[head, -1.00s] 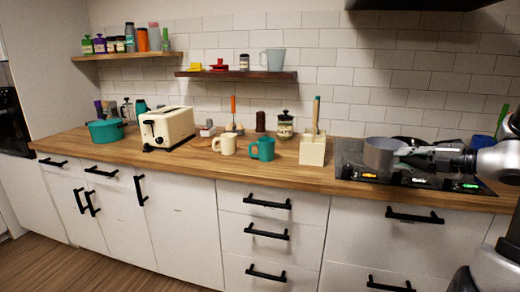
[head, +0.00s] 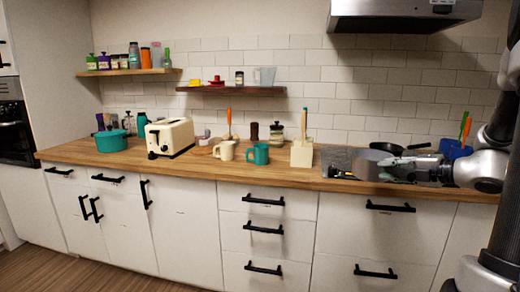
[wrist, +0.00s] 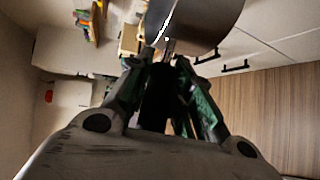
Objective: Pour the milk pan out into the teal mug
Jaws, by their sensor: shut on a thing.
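The grey milk pan (head: 364,166) is at the hob, seen over its left part in the head view. Its dark round side (wrist: 205,18) fills the top of the wrist view. My gripper (head: 402,162) is shut on the pan's handle; the wrist view shows the handle between the fingers (wrist: 170,58). The pan's contents are hidden, and I cannot tell whether it touches the hob. The teal mug (head: 257,155) stands upright on the wooden counter, well left of the pan, with its handle to the left.
A cream utensil holder (head: 302,154) with a tall utensil stands between the teal mug and the pan. A cream mug (head: 225,151) is left of the teal mug. A toaster (head: 170,137) is further left. A dark frying pan (head: 388,147) sits behind the milk pan. The hood (head: 400,14) hangs above.

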